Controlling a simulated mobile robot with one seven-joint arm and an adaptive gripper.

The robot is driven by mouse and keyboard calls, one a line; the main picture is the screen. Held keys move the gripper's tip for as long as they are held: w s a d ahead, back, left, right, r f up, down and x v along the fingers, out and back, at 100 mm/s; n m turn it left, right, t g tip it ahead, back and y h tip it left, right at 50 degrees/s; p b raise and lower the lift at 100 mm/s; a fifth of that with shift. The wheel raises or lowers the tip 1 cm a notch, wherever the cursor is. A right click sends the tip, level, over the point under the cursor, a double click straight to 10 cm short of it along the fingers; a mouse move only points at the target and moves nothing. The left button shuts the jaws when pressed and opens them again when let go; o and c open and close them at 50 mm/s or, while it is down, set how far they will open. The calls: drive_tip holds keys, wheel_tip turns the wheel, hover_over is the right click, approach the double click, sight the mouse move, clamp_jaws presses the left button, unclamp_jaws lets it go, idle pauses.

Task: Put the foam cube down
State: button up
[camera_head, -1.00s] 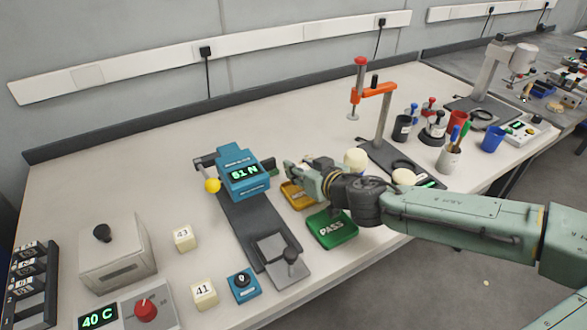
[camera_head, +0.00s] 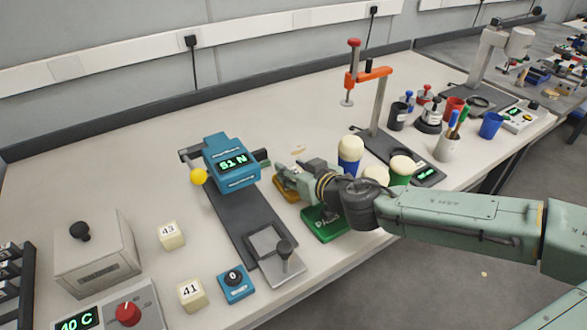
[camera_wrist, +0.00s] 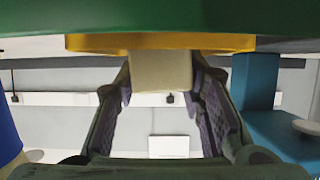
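The pale beige foam cube (camera_wrist: 160,72) shows in the wrist view between the fingertips of my gripper (camera_wrist: 161,88). Both fingertips meet its sides, so the gripper looks shut on it. The cube is right at the yellow tray (camera_wrist: 90,42); I cannot tell whether it touches the tray's surface. In the head view my gripper (camera_head: 284,182) is low over the yellow tray (camera_head: 287,195), and its body hides the cube.
The green PASS tray (camera_head: 335,230) lies under my wrist. A blue force gauge (camera_head: 232,165) on a dark stand is close on the left. Blue (camera_head: 349,168) and green (camera_head: 399,178) items with cream tops stand behind my arm. Cubes marked 43 (camera_head: 171,235) and 41 (camera_head: 191,295) lie left.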

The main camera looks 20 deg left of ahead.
drive_tip(key=shift+d+r, duration=0.15)
drive_tip(key=shift+r, duration=0.1)
drive_tip(key=v, duration=1)
drive_tip(key=shift+s+d+b, duration=0.1)
drive_tip(key=shift+b, duration=0.3)
drive_tip(key=shift+v, duration=0.75)
